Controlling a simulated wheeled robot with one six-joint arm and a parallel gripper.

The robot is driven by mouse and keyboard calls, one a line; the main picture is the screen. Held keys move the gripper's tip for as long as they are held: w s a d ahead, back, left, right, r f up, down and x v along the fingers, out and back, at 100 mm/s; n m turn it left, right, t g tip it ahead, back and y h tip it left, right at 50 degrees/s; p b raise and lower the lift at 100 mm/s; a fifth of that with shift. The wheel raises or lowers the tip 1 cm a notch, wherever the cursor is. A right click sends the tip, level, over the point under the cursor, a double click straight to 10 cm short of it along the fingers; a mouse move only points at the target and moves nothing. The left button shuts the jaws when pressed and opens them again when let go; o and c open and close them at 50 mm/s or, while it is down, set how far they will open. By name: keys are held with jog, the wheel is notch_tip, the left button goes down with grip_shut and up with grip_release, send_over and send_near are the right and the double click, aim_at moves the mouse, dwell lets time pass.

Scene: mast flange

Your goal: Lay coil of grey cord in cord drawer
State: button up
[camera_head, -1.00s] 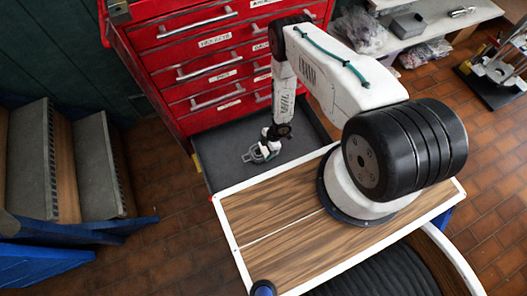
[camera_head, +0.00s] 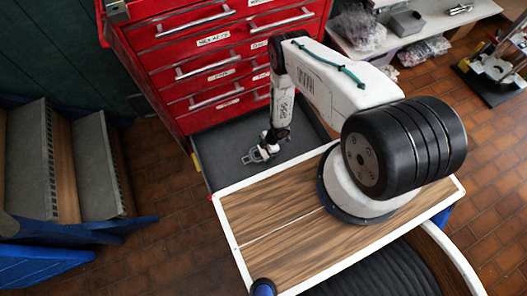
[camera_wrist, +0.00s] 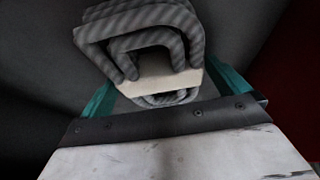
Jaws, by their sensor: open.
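The coil of grey cord (camera_head: 250,157) is at the floor of the open cord drawer (camera_head: 213,150), the lowest drawer of the red cabinet, which has a dark grey lining. In the wrist view the coil (camera_wrist: 190,28) shows as several looped grey strands with a pale band across it. My gripper (camera_head: 265,153) is low inside the drawer, right at the coil. Its teal fingers (camera_wrist: 155,92) are apart, one on each side of the near end of the coil. Whether they touch it cannot be told.
Red closed drawers (camera_head: 215,72) with metal handles rise behind the open one. A wood-topped surface with a white rim (camera_head: 270,225) lies at the drawer's front edge. Grey steps (camera_head: 100,165) stand at left. The drawer floor around the coil looks bare.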

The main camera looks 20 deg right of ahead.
jog(key=v, duration=1.2)
jog(key=shift+r, duration=0.1)
